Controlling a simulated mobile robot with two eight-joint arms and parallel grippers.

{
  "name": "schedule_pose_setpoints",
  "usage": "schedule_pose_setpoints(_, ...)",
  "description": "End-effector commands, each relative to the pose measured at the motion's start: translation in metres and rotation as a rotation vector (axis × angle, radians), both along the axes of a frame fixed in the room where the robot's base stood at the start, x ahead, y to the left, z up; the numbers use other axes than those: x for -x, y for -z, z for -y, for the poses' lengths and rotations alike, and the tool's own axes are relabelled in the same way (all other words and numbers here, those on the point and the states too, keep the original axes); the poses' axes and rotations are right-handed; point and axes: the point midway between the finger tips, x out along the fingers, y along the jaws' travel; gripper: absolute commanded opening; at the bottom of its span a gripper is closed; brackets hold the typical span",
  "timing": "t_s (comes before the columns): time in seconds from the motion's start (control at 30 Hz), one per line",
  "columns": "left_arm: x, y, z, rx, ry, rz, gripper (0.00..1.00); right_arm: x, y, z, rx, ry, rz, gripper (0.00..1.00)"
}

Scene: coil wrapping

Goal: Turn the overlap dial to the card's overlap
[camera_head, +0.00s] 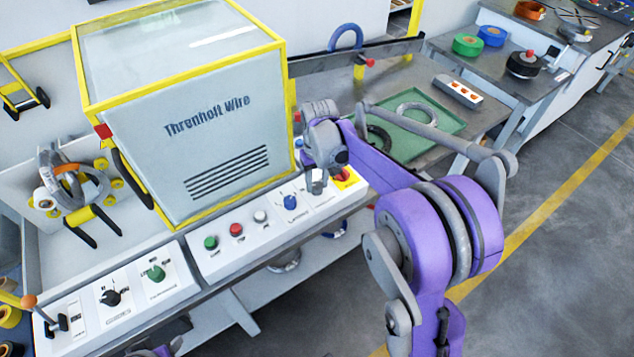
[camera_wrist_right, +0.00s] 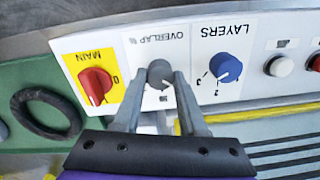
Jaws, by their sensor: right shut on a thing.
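The overlap dial (camera_wrist_right: 158,73) is a grey knob on a white plate marked "OVERLAP %" in the right wrist view, where the lettering is upside down. My right gripper (camera_wrist_right: 163,80) is shut on it, with one finger on each side. In the head view my right gripper (camera_head: 318,184) reaches down to the right end of the control panel (camera_head: 237,263) and hides the dial. The dial's scale is mostly covered, so its setting cannot be read. No card can be made out.
Beside the overlap dial are the blue layers dial (camera_wrist_right: 226,68) and the red main switch (camera_wrist_right: 96,84) on yellow. The machine's yellow-framed guard (camera_head: 185,120) stands behind the panel. A green tray (camera_head: 445,120) with rings lies on the bench to the right.

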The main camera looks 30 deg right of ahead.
Motion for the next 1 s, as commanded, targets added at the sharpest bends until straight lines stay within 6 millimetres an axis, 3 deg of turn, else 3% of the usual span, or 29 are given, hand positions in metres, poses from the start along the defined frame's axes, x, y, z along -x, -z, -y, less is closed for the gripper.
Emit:
schedule_pose_setpoints(0.33, 0.0006, 0.0028, 0.0, 0.0, 0.0, -0.001, 0.5, -0.0005, -0.0003, 0.0002, 0.0, -0.144, 0.001, 0.0)
schedule_pose_setpoints(0.87, 0.0007, 0.003, 0.0, 0.0, 0.0, -0.001, 0.5, -0.0005, -0.0005, 0.0001, 0.0, -0.171, 0.001, 0.0)
schedule_pose_setpoints(0.9, 0.0007, 0.003, 0.0, 0.0, 0.0, -0.001, 0.5, -0.0005, -0.0005, 0.0001, 0.0, -0.171, 0.001, 0.43)
schedule_pose_setpoints(1.0, 0.0007, 0.003, 0.0, 0.0, 0.0, -0.001, 0.5, -0.0004, -0.0004, 0.0001, 0.0, -0.171, 0.001, 0.61)
